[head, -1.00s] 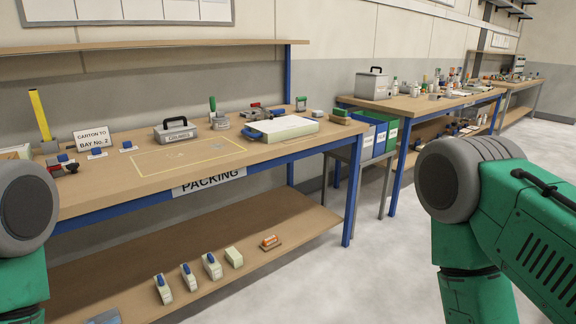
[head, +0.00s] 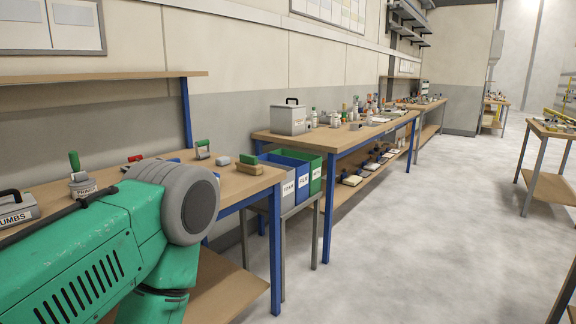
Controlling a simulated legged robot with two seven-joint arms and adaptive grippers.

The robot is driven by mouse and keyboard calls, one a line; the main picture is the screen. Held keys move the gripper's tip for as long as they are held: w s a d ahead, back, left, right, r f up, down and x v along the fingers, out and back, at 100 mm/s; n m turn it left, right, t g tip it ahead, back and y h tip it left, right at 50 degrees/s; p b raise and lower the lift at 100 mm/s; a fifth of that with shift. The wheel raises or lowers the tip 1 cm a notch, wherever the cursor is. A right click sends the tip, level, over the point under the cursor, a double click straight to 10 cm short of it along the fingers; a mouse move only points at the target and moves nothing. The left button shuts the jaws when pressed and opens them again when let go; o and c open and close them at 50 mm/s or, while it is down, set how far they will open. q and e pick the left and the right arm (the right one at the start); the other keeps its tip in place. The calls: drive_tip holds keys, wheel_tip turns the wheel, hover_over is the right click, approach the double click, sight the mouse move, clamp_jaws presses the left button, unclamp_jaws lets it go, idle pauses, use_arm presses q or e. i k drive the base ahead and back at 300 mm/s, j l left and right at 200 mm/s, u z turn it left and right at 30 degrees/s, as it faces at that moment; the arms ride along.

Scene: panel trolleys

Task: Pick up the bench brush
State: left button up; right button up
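A small block with a green top and a tan lower part (head: 249,165) lies near the right end of the packing bench (head: 232,186). It may be the bench brush, but it is too small to be sure. No gripper is in view. One of my green arms, with a grey round joint, comes in from the left and covers much of the packing bench. Its hand end is not visible.
Blue bin (head: 288,183) and green bin (head: 309,170) stand on a low stand beside the packing bench. A second bench (head: 300,137) behind holds a grey case (head: 290,119) and many small items. Open floor (head: 420,240) lies to the right.

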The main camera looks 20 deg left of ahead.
sight(247, 164)
drive_tip(key=i+l+u, duration=0.3)
drive_tip(key=i, duration=0.2)
drive_tip(key=i+l+u, duration=0.3)
drive_tip(key=i, duration=0.15)
drive_tip(key=i+j, duration=0.05)
drive_tip(key=j, duration=0.05)
